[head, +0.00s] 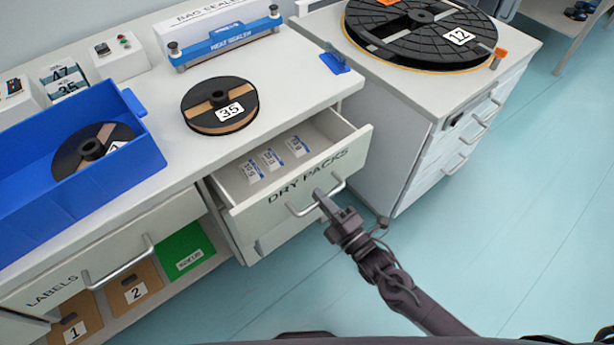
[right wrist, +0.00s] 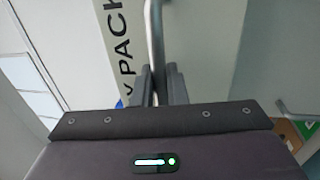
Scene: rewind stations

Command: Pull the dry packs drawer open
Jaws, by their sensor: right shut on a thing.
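The dry packs drawer (head: 300,177) stands pulled out from the bench, with several small labelled packets (head: 272,158) lying inside. Its front reads DRY PACKS and carries a metal bar handle (head: 338,186). My right gripper (head: 322,194) is shut on this handle near its middle. In the right wrist view the handle (right wrist: 154,40) runs between the two fingers (right wrist: 160,85), and part of the drawer's lettering shows beside it. My left gripper is not in view.
A labels drawer (head: 60,287) is at the lower left. A blue bin (head: 60,205), a reel marked 35 (head: 200,118) and a bag sealer (head: 225,40) stand on the bench. A cabinet (head: 400,150) with a large reel stands close to the right of the drawer. Floor in front is clear.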

